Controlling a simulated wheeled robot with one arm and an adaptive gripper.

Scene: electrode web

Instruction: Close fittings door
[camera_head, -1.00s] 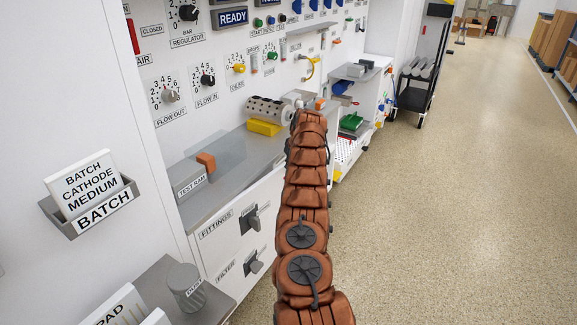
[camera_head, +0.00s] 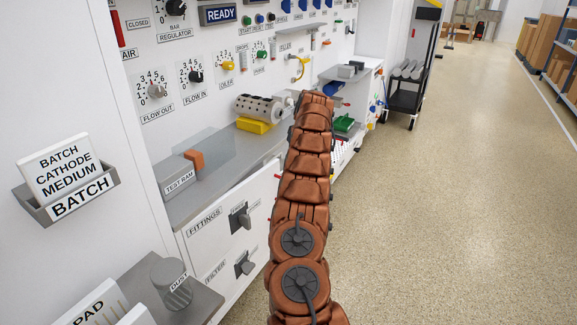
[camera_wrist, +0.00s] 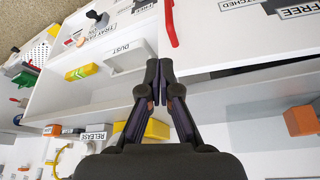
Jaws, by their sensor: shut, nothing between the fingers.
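The fittings door (camera_head: 218,236) is a white panel below the grey counter, labelled FITTINGS, with a dark latch knob (camera_head: 240,216). In the wrist view the door (camera_wrist: 225,35) has a red strip (camera_wrist: 170,22) at its edge and LATCHED and FREE labels. A gap shows between its top edge and the cabinet, so it looks slightly ajar. My gripper (camera_wrist: 163,82) is shut and empty, with its fingertips by the door's top corner; I cannot tell whether they touch it. In the head view my brown arm hides the gripper and the door's right side.
A filter panel with a knob (camera_head: 244,264) lies below the fittings door. The counter (camera_head: 190,206) holds a test ram box (camera_head: 178,178) and a yellow block (camera_head: 254,126). A dust cup (camera_head: 172,285) stands at lower left. A black cart (camera_head: 404,101) stands farther back; the floor at right is clear.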

